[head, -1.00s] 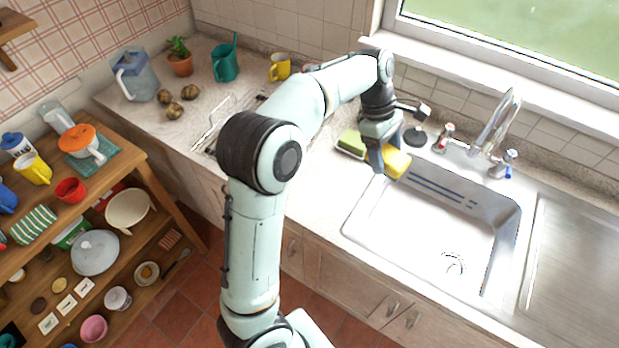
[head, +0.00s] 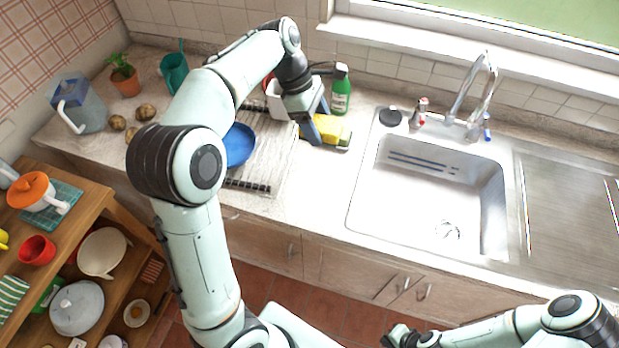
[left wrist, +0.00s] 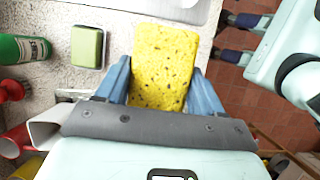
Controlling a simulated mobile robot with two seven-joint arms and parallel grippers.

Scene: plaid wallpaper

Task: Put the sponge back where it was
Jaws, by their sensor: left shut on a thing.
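The yellow speckled sponge (left wrist: 165,62) is between the blue fingers of my left gripper (left wrist: 165,85), which is shut on it. In the head view this sponge (head: 330,128) shows past my left gripper (head: 318,132), over the counter (head: 318,190) left of the sink. A green sponge (left wrist: 87,46) lies on the counter beside the held one in the left wrist view. In the head view it is mostly hidden, with a green edge (head: 345,141) showing by the yellow sponge. My right gripper (head: 392,338) is at the bottom edge; its fingers are unclear.
The sink (head: 420,195) with its tap (head: 475,95) is to the right. A green bottle (head: 341,92) and white container (head: 278,98) stand behind the gripper. A dish rack (head: 268,165) with a blue plate (head: 239,145) is on the left. Counter in front is clear.

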